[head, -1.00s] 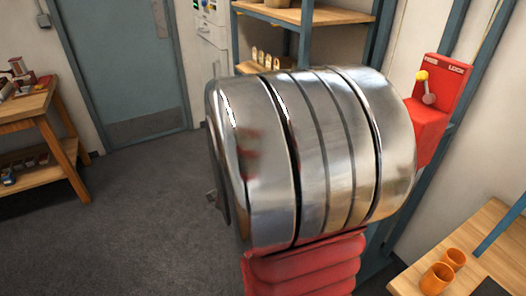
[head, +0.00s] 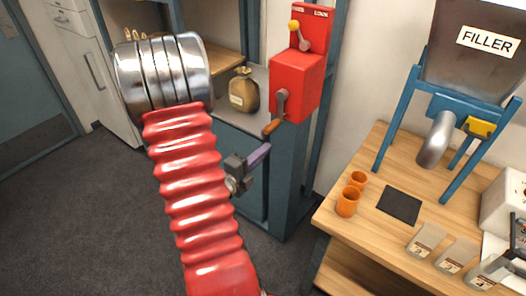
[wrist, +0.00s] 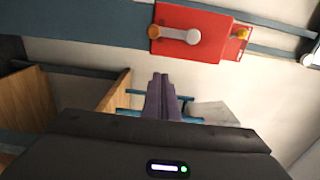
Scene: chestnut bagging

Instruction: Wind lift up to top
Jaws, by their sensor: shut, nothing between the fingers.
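The winch is a red box (head: 296,85) on a blue-grey post, with a grey crank arm (head: 281,103) hanging down to a brown-orange handle (head: 272,127). A yellow-knobbed lever (head: 298,32) above it leans to the left, toward FREE. My gripper (head: 267,147) is shut and empty just below the handle; the head view does not show whether they touch. In the wrist view, my shut purple fingers (wrist: 161,77) point toward the red box (wrist: 200,22), below its grey crank (wrist: 182,36) and orange knob (wrist: 154,32). I cannot tell which part is the lift platform.
A tied brown sack (head: 243,92) stands on a grey surface left of the winch. On the right, a wooden bench (head: 345,225) holds orange cups (head: 348,200), a dark mat (head: 399,205), flat bags and the FILLER hopper (head: 470,45). Open floor lies at left.

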